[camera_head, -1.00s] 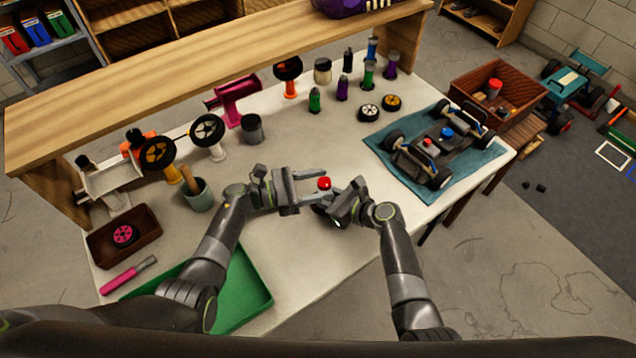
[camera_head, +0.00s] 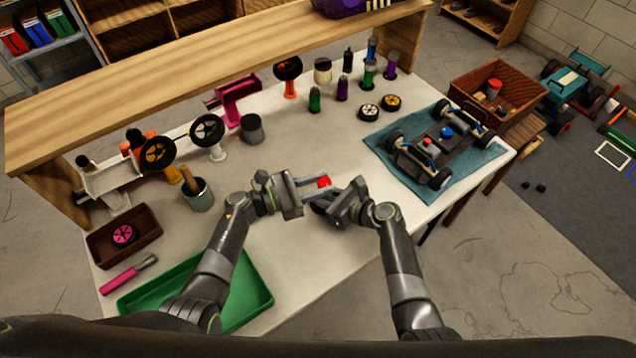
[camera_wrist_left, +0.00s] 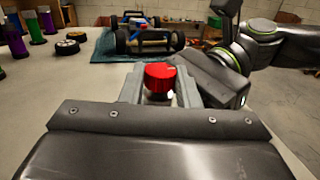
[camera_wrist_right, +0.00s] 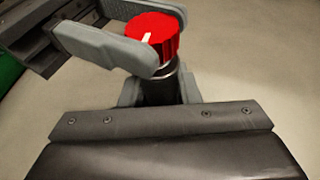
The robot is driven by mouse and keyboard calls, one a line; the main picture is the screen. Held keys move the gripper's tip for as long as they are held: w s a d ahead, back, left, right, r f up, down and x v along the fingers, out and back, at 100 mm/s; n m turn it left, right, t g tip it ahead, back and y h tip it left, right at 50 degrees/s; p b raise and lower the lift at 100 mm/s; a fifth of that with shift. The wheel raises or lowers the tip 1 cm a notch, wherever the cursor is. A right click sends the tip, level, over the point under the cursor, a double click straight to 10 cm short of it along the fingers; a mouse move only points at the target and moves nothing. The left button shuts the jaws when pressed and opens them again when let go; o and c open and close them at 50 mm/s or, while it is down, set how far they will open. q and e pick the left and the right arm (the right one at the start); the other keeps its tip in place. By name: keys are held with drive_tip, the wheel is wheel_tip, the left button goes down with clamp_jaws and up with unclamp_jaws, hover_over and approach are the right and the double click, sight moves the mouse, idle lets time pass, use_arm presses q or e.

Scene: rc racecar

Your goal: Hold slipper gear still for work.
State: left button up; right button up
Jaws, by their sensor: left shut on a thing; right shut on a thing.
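A red ribbed cap with a white mark (camera_wrist_right: 155,35) sits on top of a dark cylinder (camera_wrist_right: 158,88); which part is the slipper gear I cannot tell. The red cap also shows in the head view (camera_head: 324,182) and the left wrist view (camera_wrist_left: 159,76). My left gripper (camera_head: 321,186) is shut on the red cap, one finger on each side. My right gripper (camera_wrist_right: 158,95) is shut on the dark cylinder just below. The piece is held above the table, roughly upright. My right fingers mostly hide its lower part.
An RC car chassis (camera_head: 440,138) rests on a blue mat (camera_head: 385,162) at the right. A green tray (camera_head: 250,285) lies at front left, with a brown tray (camera_head: 147,221) beyond. A grey cup (camera_head: 200,198) stands left of my left wrist. Several small bottles stand at the back.

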use_arm(q)
drive_tip(key=o, duration=1)
drive_tip(key=v, duration=1.2)
drive_tip(key=shift+f, duration=0.1)
use_arm(e)
drive_tip(key=o, duration=1.1)
drive_tip(key=shift+d, duration=0.1)
